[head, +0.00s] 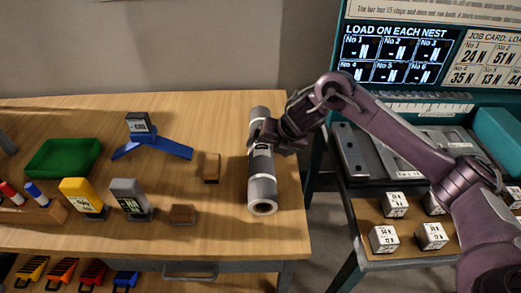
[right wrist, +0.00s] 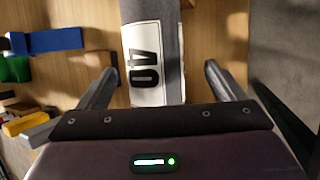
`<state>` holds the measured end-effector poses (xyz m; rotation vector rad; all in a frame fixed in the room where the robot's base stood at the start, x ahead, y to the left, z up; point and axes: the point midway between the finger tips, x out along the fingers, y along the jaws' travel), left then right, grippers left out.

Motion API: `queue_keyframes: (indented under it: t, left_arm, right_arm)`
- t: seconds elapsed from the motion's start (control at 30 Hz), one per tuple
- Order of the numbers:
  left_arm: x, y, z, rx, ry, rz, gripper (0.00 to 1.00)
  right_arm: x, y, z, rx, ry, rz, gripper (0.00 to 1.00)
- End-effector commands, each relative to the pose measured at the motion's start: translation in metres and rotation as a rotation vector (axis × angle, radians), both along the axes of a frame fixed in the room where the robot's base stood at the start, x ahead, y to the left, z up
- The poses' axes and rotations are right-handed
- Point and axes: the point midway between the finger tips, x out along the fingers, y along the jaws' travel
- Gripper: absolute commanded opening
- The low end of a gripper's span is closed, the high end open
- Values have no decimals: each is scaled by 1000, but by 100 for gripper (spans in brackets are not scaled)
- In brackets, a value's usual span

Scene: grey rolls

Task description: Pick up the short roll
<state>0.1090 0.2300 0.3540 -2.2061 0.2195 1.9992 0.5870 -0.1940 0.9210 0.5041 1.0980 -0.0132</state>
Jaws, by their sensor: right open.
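A grey roll (head: 262,188) with a hollow end and pale bands lies on the wooden table near its right edge, its open end towards me. In the right wrist view the roll (right wrist: 150,20) carries a white label reading 40. My right gripper (head: 268,140) is over the roll's upper-middle part and hides some of it. In the right wrist view its fingers (right wrist: 160,85) are open, one on each side of the roll, with gaps visible. I cannot tell how far above the table they are. No other roll is clearly seen. My left gripper is not in view.
A green tray (head: 64,157), a blue stand (head: 152,149) with a grey block, yellow (head: 82,196) and grey (head: 128,197) blocks, and small brown blocks (head: 211,167) stand left of the roll. A teal bench (head: 385,208) with labelled cubes is across a gap right.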

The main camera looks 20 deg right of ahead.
Motion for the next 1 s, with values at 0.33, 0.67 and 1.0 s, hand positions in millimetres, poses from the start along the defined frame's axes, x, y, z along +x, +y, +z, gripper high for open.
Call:
queue_keyframes:
  t: [0.33, 0.67, 1.0]
  left_arm:
    - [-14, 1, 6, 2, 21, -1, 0]
    - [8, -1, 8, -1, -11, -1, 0]
    - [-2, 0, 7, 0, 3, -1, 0]
  right_arm:
    - [25, 15, -35, 1, 1, 0, 89]
    - [26, 16, -37, 0, -1, 0, 79]
    - [26, 16, -36, 0, -1, 0, 35]
